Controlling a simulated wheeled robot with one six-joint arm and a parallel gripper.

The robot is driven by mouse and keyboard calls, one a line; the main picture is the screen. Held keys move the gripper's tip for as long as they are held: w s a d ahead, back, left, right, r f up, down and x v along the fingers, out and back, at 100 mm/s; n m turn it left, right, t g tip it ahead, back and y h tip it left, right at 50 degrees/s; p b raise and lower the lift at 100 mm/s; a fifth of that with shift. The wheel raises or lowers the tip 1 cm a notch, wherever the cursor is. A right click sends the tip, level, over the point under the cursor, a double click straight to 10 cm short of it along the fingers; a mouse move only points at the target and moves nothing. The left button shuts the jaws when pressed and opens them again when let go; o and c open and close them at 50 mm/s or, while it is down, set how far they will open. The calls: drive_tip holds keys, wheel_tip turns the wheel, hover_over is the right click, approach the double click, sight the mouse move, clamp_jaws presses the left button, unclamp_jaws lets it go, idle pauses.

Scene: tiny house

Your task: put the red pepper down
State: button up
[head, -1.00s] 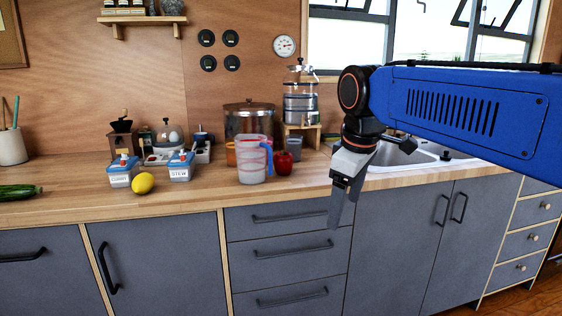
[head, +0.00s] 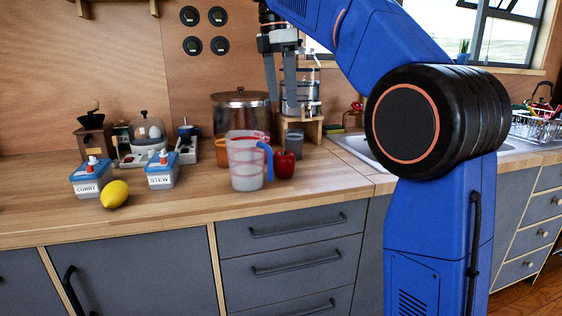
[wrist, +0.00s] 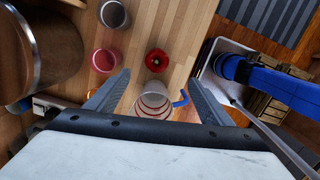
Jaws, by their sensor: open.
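The red pepper (head: 285,163) stands on the wooden counter, just right of the clear measuring jug (head: 244,166) with its blue handle. It also shows in the wrist view (wrist: 156,60), seen from above. My gripper (head: 281,98) is open and empty, fingers pointing down, high above the counter around the pepper and jug. In the wrist view the pepper and jug (wrist: 152,103) appear between the two fingers (wrist: 158,80), well below them. Nothing is between the fingertips.
Two blue-lidded containers (head: 91,178) (head: 161,170) and a lemon (head: 115,194) are at left. A sink (wrist: 221,61) lies to the right. The front counter strip is bare.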

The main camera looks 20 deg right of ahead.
approach(284, 152)
drive_tip(key=f, duration=0.2)
drive_tip(key=d+f, duration=0.1)
drive_tip(key=f, duration=0.2)
drive_tip(key=shift+w+d, duration=0.2)
drive_tip(key=shift+w+a+f, duration=0.1)
drive_tip(key=shift+f, duration=2.5)
drive_tip(key=c, duration=1.2)
drive_tip(key=shift+r, duration=0.1)
